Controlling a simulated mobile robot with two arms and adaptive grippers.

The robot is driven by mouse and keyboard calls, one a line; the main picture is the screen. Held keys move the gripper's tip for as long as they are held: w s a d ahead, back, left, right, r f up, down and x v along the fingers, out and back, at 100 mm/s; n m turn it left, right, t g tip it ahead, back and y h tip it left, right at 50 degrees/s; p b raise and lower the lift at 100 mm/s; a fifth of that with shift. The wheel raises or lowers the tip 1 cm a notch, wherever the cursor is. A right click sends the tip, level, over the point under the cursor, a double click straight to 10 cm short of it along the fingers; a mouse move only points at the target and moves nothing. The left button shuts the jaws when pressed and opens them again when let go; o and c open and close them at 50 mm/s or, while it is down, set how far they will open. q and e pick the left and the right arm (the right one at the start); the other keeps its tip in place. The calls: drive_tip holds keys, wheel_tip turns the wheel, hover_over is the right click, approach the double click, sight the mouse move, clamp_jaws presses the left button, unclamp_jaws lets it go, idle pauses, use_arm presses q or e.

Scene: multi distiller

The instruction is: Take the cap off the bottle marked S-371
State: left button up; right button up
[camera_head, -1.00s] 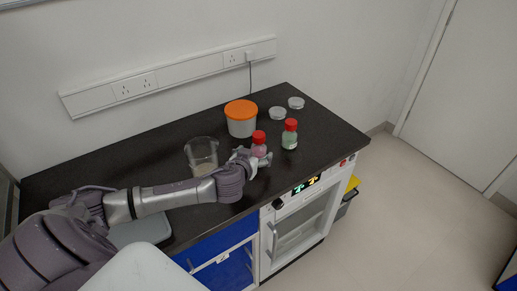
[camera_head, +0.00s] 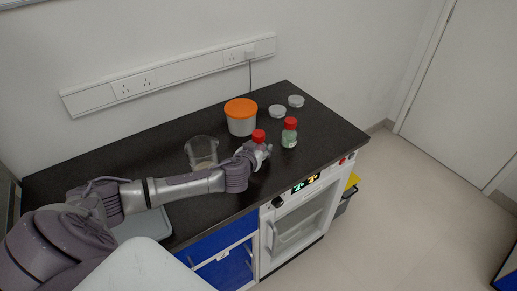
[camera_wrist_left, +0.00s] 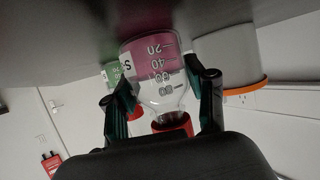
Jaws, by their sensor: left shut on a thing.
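A clear bottle with pink contents and a red cap (camera_head: 258,136) stands near the counter's front edge. In the left wrist view the bottle (camera_wrist_left: 158,75) appears upside down, with its red cap (camera_wrist_left: 173,123) on. Its label shows only an "S"; the rest of the marking is turned away. My left gripper (camera_head: 262,150) is shut on this bottle's body, a finger on each side. A second red-capped bottle (camera_head: 289,133), with green contents, stands to the right, also partly visible behind in the left wrist view (camera_wrist_left: 112,72). My right gripper is not in view.
A white tub with an orange lid (camera_head: 241,118) stands behind the bottles. Two small round dishes (camera_head: 278,111) (camera_head: 296,101) lie at the back right. A glass beaker (camera_head: 202,152) stands close behind my left arm. The black counter (camera_head: 325,132) is clear at its right end.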

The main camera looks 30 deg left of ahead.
sight(256, 140)
use_arm(q)
drive_tip(key=shift+r, duration=0.1)
drive_tip(key=shift+r, duration=0.55)
wheel_tip(256, 140, up, 3)
drive_tip(key=shift+f+b, duration=0.1)
drive_tip(key=shift+b, duration=0.2)
drive_tip(key=d+r+b, duration=0.1)
drive_tip(key=d+r, duration=0.6)
drive_tip(key=d, duration=0.4)
drive_tip(key=shift+d+b, duration=0.35)
drive_tip(key=o, duration=0.6)
drive_tip(key=shift+c, duration=0.2)
clamp_jaws()
